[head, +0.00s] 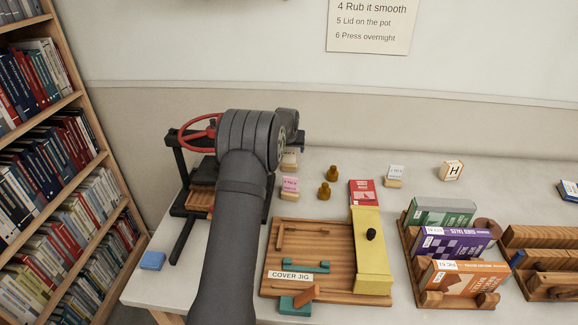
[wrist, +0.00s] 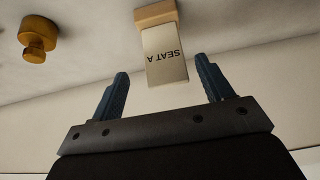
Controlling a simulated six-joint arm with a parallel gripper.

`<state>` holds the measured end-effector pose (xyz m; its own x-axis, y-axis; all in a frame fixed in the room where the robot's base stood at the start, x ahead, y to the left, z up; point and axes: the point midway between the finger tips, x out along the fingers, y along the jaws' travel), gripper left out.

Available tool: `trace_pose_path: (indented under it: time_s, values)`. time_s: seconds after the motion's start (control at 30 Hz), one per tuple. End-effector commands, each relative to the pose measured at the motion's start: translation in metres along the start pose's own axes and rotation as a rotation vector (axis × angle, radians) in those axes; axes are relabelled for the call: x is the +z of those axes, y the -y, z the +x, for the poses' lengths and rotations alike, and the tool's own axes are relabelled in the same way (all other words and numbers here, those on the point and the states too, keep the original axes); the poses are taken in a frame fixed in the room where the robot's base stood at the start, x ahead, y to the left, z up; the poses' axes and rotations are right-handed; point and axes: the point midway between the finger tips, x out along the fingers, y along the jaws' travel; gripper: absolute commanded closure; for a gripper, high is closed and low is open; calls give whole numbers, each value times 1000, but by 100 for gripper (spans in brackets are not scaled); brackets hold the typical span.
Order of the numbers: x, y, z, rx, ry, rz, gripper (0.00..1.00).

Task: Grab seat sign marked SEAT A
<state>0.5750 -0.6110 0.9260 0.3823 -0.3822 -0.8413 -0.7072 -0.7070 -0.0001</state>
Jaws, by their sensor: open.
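The SEAT A sign (wrist: 165,52) is a cream plate on a wooden base, and its lettering appears upside down in the wrist view. My gripper (wrist: 161,68) is open, with one blue finger to each side of the sign's plate in the picture. I see no contact, and the exact depth between fingers and sign is hard to tell. In the head view a cream sign (head: 290,159), apparently the same one, stands just beyond my arm, partly hidden. Its lettering is too small to read there, and my fingers are mostly hidden.
A pink sign (head: 290,187) stands in front of the cream one, and a white sign (head: 396,172) farther right. Two brass knobs (head: 333,171) are close by; one knob (wrist: 37,37) shows in the wrist view. A press with a red wheel (head: 198,133) stands left.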

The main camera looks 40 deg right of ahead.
Motion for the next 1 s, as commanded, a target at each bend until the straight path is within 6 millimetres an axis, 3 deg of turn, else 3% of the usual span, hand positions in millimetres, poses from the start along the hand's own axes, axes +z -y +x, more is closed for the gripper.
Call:
trace_pose_path:
  time_s: [0.27, 0.6, 0.93, 1.0]
  values:
    - [1, 1, 19, 0, 1, -1, 27]
    - [3, 5, 59, 0, 0, -1, 27]
    - [3, 5, 63, 0, 0, 0, 27]
    - [3, 5, 63, 0, 0, 0, 41]
